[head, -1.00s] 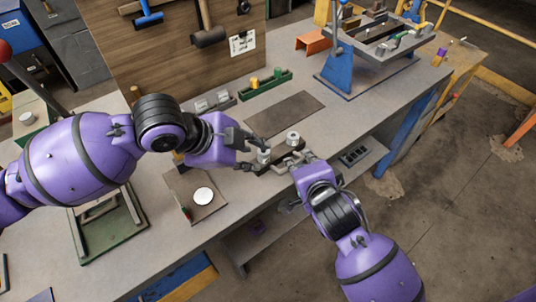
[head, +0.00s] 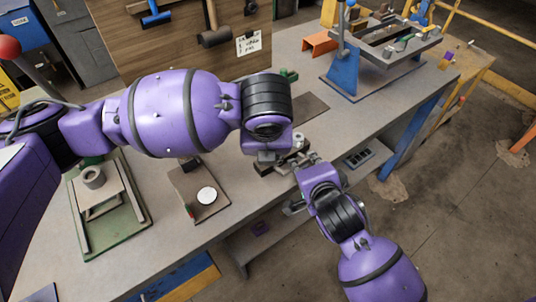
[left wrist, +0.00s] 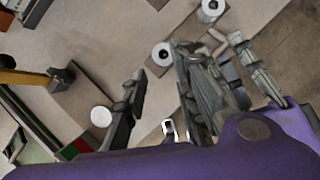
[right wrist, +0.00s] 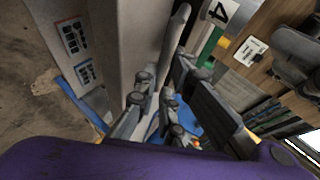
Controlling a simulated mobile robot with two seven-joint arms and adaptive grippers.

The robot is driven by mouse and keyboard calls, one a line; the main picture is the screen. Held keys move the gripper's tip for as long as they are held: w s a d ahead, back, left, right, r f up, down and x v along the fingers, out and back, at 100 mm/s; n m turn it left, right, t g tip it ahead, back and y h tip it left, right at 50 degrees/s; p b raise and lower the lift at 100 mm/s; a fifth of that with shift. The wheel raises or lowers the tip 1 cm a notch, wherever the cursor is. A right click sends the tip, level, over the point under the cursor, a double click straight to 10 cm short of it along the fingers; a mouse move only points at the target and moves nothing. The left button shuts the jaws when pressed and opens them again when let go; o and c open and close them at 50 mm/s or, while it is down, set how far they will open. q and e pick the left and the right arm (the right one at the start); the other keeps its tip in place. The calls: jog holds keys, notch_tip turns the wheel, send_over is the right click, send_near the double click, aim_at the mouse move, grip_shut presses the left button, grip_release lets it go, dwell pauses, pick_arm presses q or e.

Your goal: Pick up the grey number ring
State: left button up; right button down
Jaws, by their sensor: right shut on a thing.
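Two pale grey rings with dark holes show in the left wrist view, one ring (left wrist: 163,53) near my left gripper and another ring (left wrist: 210,10) at the top. In the head view one ring (head: 299,139) stands at the dark block (head: 270,168). My left gripper (left wrist: 158,92) is open above the bench, with nothing between its fingers; my arm mostly hides it in the head view. My right gripper (head: 307,161) is shut at the dark block's near end. A white face with a 4 (right wrist: 219,11) shows in the right wrist view. I cannot tell which ring is meant.
A grey hollow cylinder (head: 93,177) stands on a green-based stand (head: 135,222) at left. A white disc (head: 207,196) lies on a brown board (head: 184,182). A blue-framed fixture (head: 345,72) stands at the back right. The bench's front edge is close to my right arm.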

pick_arm(q)
jog(key=x, duration=0.6)
jog(key=shift+w+d+f, duration=0.2)
jog(key=shift+w, duration=0.05)
grip_shut()
